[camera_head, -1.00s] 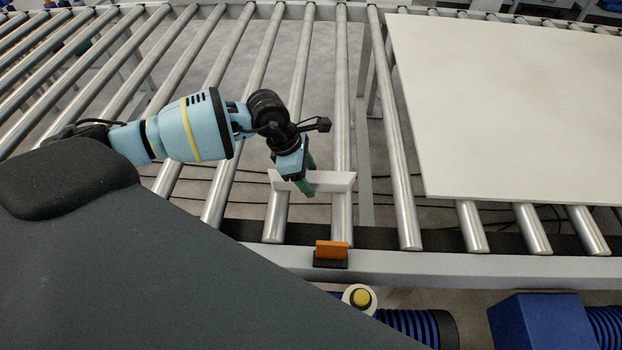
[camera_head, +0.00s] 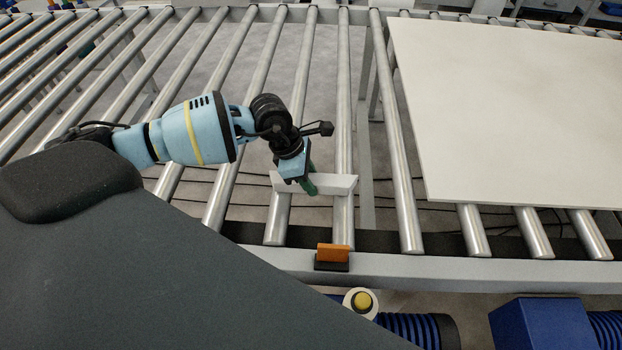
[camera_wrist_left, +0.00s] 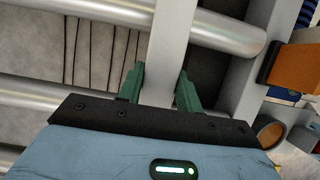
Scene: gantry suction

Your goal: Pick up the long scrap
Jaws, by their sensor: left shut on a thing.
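The long scrap (camera_head: 334,184) is a pale grey-white strip lying across two rollers near the front rail in the head view. My left gripper (camera_head: 309,185) is over it, with its green fingers shut on the strip near its middle. In the left wrist view the scrap (camera_wrist_left: 166,55) runs up between the two green fingers of the left gripper (camera_wrist_left: 160,88), one on each side. I cannot tell whether the scrap touches the rollers. My right gripper is not in view.
Metal rollers (camera_head: 402,170) with open gaps run across the conveyor. A large white panel (camera_head: 520,110) lies on the rollers at the right. An orange block (camera_head: 333,252) sits on the front rail (camera_head: 420,268). A yellow button (camera_head: 362,301) and blue hoses are below.

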